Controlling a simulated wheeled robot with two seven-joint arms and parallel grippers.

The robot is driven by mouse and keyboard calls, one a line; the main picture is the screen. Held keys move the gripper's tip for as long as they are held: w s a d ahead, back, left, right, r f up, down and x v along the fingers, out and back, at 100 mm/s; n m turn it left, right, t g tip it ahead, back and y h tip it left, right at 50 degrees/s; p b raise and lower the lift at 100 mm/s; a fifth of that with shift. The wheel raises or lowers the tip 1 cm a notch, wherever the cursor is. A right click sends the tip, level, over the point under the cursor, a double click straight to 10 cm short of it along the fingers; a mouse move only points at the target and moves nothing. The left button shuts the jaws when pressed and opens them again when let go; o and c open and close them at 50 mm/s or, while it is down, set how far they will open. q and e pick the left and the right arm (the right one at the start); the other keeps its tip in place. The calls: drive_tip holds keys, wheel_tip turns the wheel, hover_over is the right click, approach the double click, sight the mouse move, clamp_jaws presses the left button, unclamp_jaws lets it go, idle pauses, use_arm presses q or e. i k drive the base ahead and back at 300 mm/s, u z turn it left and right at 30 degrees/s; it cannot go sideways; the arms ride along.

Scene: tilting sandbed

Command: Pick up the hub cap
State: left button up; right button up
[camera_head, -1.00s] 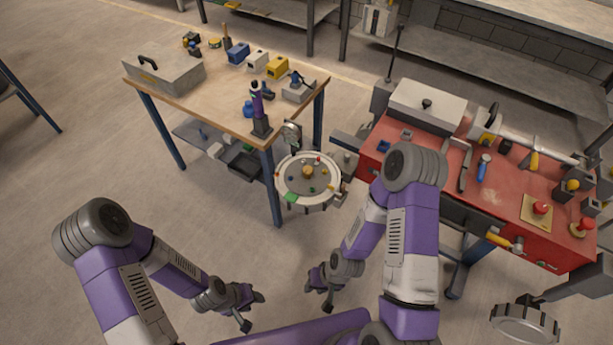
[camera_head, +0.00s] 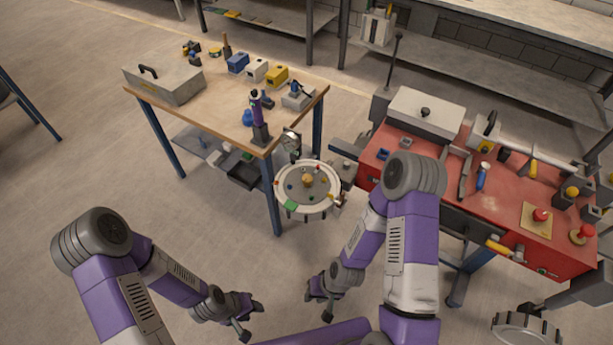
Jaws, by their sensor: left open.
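A round pale-rimmed tray (camera_head: 281,206) with a grey bed stands at the front right corner of the wooden table. A small orange-brown round piece (camera_head: 307,181) sits at its middle; it may be the hub cap, but it is too small to be sure. Several small coloured pieces lie around it, with a green one (camera_head: 290,206) at the near rim. My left gripper (camera_head: 250,320) is open, low over the floor, in front of and left of the tray. My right gripper (camera_head: 318,303) is also low, nearer the tray but apart from it; its jaws are too small to read.
The wooden table (camera_head: 225,110) holds a grey toolbox (camera_head: 165,80), coloured blocks and a purple-topped tool. A red bench (camera_head: 500,200) at the right carries tools and red buttons. Another round ribbed pan (camera_head: 525,330) is at the lower right. Floor between my arms and the tray is clear.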

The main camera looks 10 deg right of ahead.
sight(247, 117)
drive_tip(key=u, duration=1.15)
drive_tip(key=i, duration=2.65)
drive_tip(key=z, duration=3.65)
